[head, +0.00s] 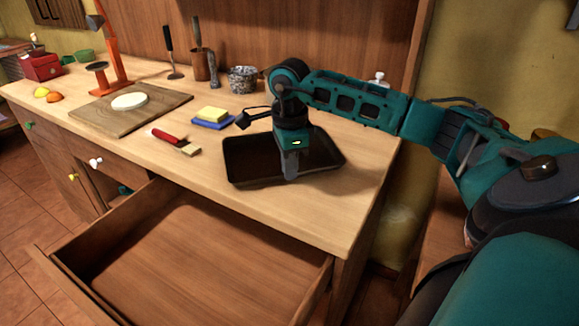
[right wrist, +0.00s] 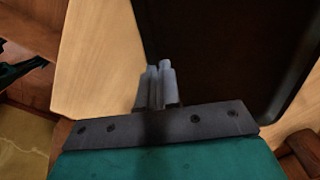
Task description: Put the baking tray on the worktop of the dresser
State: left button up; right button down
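The dark baking tray (head: 250,162) lies flat, or very nearly so, at the right end of the dresser's pale wooden worktop (head: 205,165). The tray also shows in the right wrist view (right wrist: 215,50). My right gripper (head: 290,175) points down at the tray's near rim. In the right wrist view its two fingers (right wrist: 157,82) are close together with the tray's edge running in between them, so it looks shut on the rim. The fingertips are partly hidden there. My left gripper is not in view.
An open, empty drawer (head: 190,250) juts out below the worktop. A red-handled brush (head: 175,142), a yellow and blue sponge (head: 212,116), a board (head: 125,105) with a white disc and a speckled pot (head: 243,80) stand left of the tray.

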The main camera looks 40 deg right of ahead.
jog(key=shift+f, duration=0.2)
jog(key=c, duration=1.4)
grip_release()
jog(key=shift+r, duration=0.1)
jog(key=shift+o, duration=0.2)
notch_tip(320, 180, up, 12)
jog(key=p, duration=0.1)
jog(key=shift+r, duration=0.15)
